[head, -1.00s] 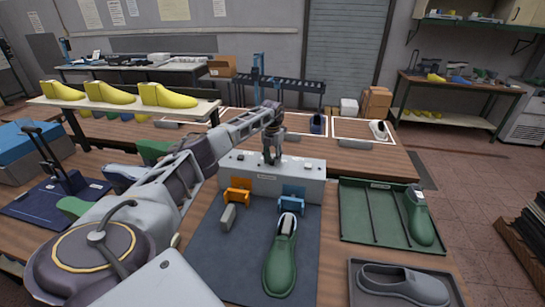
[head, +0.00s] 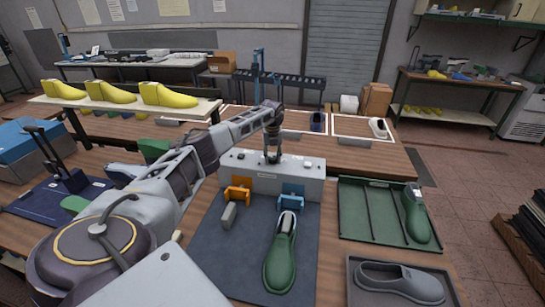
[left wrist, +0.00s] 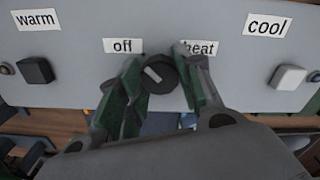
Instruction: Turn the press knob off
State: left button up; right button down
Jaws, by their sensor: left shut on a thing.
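The press knob (left wrist: 158,73) is round and black with a pale bar on its top. It sits on a grey control box (head: 300,183). In the left wrist view the bar slants from upper left to lower right, its upper-left end toward the "off" label (left wrist: 123,46). The "heat" label (left wrist: 199,48) is at the upper right, partly covered by a finger. My left gripper (head: 272,158) is over the box in the head view. In the left wrist view its green-padded fingers are on both sides of the knob, shut on it. My right gripper is not in view.
Black and white buttons (left wrist: 290,77) flank the knob, with "warm" and "cool" labels. Orange (head: 238,191) and blue (head: 291,196) clamps stand before the box. A green shoe (head: 281,262) lies on the dark mat (head: 225,262). A green tray (head: 366,232) is to the right.

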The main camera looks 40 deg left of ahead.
aim_at(272, 157)
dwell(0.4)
pick_arm(q)
jog(key=o, duration=1)
jog(key=shift+r, duration=0.1)
jog(key=shift+r, duration=5.9)
